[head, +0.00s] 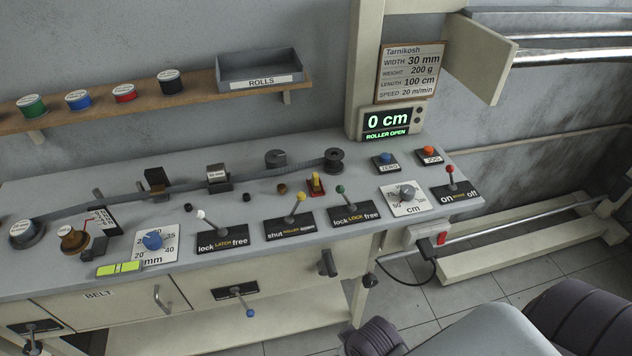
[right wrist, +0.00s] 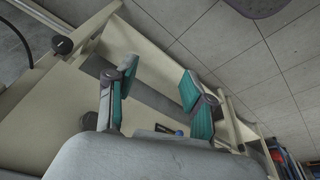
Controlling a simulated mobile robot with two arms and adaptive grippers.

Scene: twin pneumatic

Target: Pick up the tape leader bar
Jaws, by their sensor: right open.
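A dark tape (head: 120,197) runs along the grey bench top from a round roller (head: 27,231) at the left to a dark spool (head: 334,160) at the right. I cannot make out a separate leader bar on it for certain. A small yellow-green bar (head: 119,269) lies at the bench's front left edge; I cannot tell whether it belongs to the tape. My right gripper (right wrist: 158,92), with teal pads, is open and empty in the right wrist view, with the bench's cream front and floor behind it. My left gripper is not in view.
A display (head: 387,122) reads 0 cm, ROLLER OPEN. A ROLLS tray (head: 262,66) sits on the wall shelf.

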